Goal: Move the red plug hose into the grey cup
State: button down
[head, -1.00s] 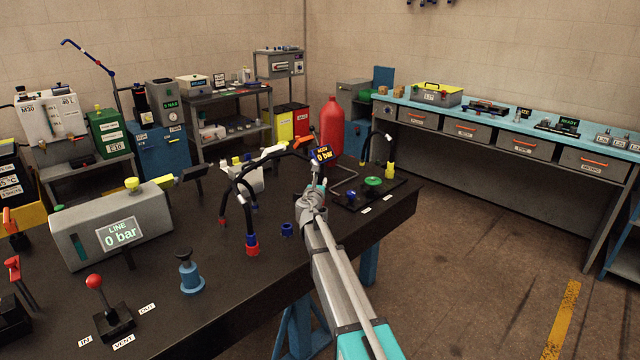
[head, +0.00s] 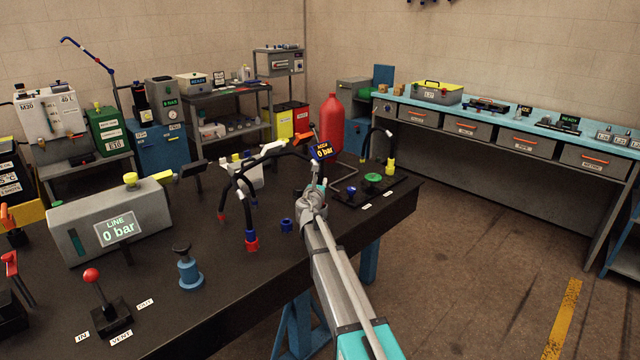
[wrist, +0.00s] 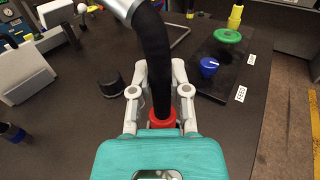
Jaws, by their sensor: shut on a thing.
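In the wrist view, my gripper (wrist: 160,100) is shut on the black hose (wrist: 152,45) at its red plug (wrist: 162,118). The hose rises from between the fingers to a metal collar. A dark grey cup (wrist: 115,85) stands on the black table just left of the gripper, apart from the plug.
A blue knob (wrist: 208,65), green wheel (wrist: 228,36) and yellow plug (wrist: 235,15) stand on a panel at right.

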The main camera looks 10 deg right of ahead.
jog(key=shift+f+b, duration=0.7)
jog(key=shift+f, duration=0.05)
jog(key=c, duration=0.5)
grip_release()
jog(key=shift+s, duration=0.1)
jog(key=v, duration=1.1)
jog(key=shift+s+a, duration=0.1)
jog(key=shift+s, duration=0.3)
